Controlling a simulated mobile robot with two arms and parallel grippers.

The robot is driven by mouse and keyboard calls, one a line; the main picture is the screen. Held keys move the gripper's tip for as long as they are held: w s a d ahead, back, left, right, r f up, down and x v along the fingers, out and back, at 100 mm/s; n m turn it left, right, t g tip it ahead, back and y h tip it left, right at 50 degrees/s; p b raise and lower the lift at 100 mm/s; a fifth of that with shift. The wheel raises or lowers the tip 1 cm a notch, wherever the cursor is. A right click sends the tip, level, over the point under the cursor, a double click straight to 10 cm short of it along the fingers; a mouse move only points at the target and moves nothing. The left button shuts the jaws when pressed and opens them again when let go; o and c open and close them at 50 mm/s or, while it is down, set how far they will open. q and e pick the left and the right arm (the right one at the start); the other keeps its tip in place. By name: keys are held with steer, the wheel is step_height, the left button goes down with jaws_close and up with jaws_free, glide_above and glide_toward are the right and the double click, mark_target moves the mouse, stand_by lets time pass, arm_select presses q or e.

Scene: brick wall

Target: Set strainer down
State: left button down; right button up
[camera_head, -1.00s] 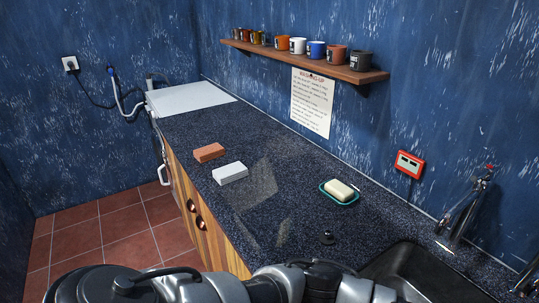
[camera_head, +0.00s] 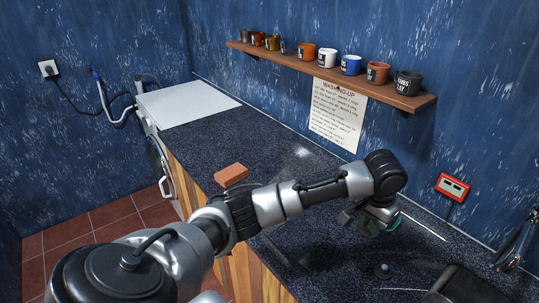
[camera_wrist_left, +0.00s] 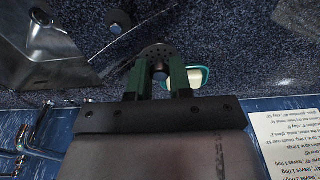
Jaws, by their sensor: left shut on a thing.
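The strainer (camera_wrist_left: 158,51), a dark round disc with small holes, is held by its central knob between the green fingers of my left gripper (camera_wrist_left: 160,78) in the left wrist view. The gripper is shut on it. Whether the disc touches the counter, I cannot tell. In the head view my left gripper (camera_head: 366,217) is over the counter (camera_head: 330,255), close to the soap dish; the strainer cannot be made out there. My right gripper is not in view.
Soap on a teal dish (camera_wrist_left: 206,73) lies just behind the strainer. A black plug (camera_head: 382,270) stands near the sink (camera_head: 470,284). An orange brick (camera_head: 231,174) lies farther left. A mug shelf (camera_head: 330,75) hangs above.

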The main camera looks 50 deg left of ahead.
arm_select(q)
steer(key=shift+s+a+r, duration=0.1)
steer(key=shift+a+r, duration=0.1)
steer(key=shift+a, duration=0.85)
steer(key=p, duration=0.3)
glide_above(316, 238)
steer(key=f, duration=0.6)
steer(key=shift+s+f, duration=0.15)
steer(key=shift+s, duration=0.05)
steer(key=shift+f, duration=0.2)
step_height(316, 238, down, 3)
steer(key=shift+f, duration=0.45)
steer(key=shift+f, duration=0.15)
steer(key=c, duration=1.1)
jaws_free()
steer(key=shift+o, duration=0.4)
